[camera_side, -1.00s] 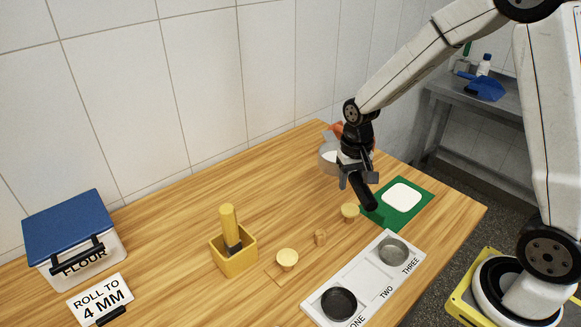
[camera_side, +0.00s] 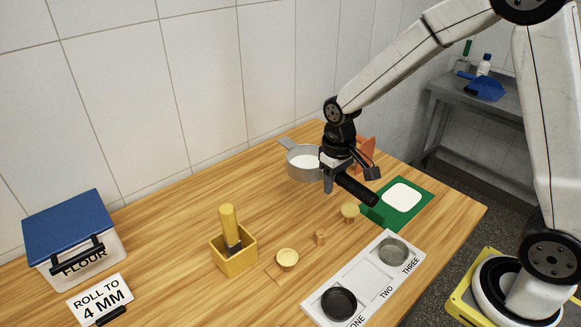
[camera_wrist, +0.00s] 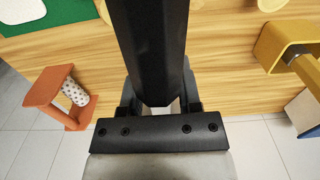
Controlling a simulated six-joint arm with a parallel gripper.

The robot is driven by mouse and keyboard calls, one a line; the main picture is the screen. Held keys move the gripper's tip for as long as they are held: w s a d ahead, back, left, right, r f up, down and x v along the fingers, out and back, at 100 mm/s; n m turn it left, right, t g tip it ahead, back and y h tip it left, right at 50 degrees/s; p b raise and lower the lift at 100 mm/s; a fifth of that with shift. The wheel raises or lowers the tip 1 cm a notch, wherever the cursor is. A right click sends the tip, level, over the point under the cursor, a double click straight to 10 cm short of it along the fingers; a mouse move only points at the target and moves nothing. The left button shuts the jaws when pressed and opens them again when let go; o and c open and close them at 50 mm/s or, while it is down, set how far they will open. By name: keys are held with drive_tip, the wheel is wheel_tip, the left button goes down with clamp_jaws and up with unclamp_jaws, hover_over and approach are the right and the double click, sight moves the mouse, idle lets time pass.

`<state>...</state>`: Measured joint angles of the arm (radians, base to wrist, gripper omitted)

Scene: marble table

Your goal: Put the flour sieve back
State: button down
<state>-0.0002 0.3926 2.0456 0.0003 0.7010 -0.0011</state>
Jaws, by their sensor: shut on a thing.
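The flour sieve (camera_side: 303,163) is a round grey pan with a white inside and a small grey tab on its far rim. My gripper (camera_side: 335,180) is shut on its black handle (camera_side: 357,190). The handle sticks out to the lower right, and the pan lies on the wall side of my gripper. The sieve seems to be above the back of the table; I cannot tell its exact height. In the wrist view the black handle (camera_wrist: 150,45) runs up from between my gripper's fingers (camera_wrist: 163,100); the pan is not clearly visible there.
An orange stand (camera_side: 366,152) is behind my gripper; the wrist view shows it with a speckled roller (camera_wrist: 75,93).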

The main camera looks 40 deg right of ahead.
wheel_tip(320, 180, up, 3)
drive_tip(key=shift+r, duration=0.1)
drive_tip(key=shift+w+a+r, duration=0.15)
drive_tip(key=shift+a, duration=0.15)
drive_tip(key=w+a, duration=0.3)
drive_tip(key=a, duration=0.4)
hover_over(212, 312)
wheel_tip(212, 312, down, 6)
drive_tip(key=shift+f+n, duration=0.3)
drive_tip(key=shift+f, duration=0.15)
drive_tip(key=shift+f, duration=4.8)
